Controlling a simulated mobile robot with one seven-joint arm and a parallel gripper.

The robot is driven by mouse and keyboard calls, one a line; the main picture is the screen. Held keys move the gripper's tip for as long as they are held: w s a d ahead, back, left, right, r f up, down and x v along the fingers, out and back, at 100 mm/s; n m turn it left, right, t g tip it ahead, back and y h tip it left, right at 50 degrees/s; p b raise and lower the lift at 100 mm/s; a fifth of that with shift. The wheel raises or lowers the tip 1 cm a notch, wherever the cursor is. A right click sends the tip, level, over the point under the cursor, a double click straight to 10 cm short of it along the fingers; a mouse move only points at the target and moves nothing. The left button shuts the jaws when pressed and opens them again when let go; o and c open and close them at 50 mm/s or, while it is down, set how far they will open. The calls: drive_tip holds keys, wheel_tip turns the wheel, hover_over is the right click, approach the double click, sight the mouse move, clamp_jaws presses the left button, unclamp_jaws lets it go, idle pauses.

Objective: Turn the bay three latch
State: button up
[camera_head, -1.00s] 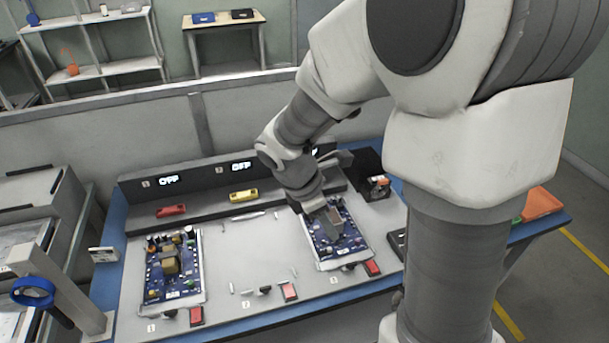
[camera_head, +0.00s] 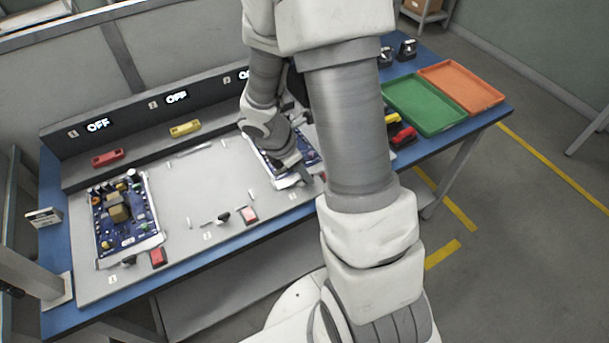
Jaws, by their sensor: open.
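The bay three board (camera_head: 266,153), a blue circuit board, lies at the right of the grey fixture plate (camera_head: 190,180). My gripper (camera_head: 301,174) points down at the front edge of this board; its jaws are open, though the fingers are small and partly overlapped by my own wrist. I cannot make out the bay three latch; it is hidden behind my gripper and arm. Whether the fingers touch anything is unclear. The black latch of bay two (camera_head: 222,217) shows on the front strip, beside a red block (camera_head: 249,215).
Another populated board (camera_head: 123,214) sits in bay one. OFF displays (camera_head: 177,97) line the back panel, with a red fuse-like piece (camera_head: 107,158) and a yellow one (camera_head: 185,128) below. Green (camera_head: 425,104) and orange (camera_head: 462,86) trays stand at right. My arm blocks the plate's right end.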

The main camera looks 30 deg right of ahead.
drive_tip(key=shift+d+f, duration=0.25)
drive_tip(key=shift+f, duration=0.35)
clamp_jaws()
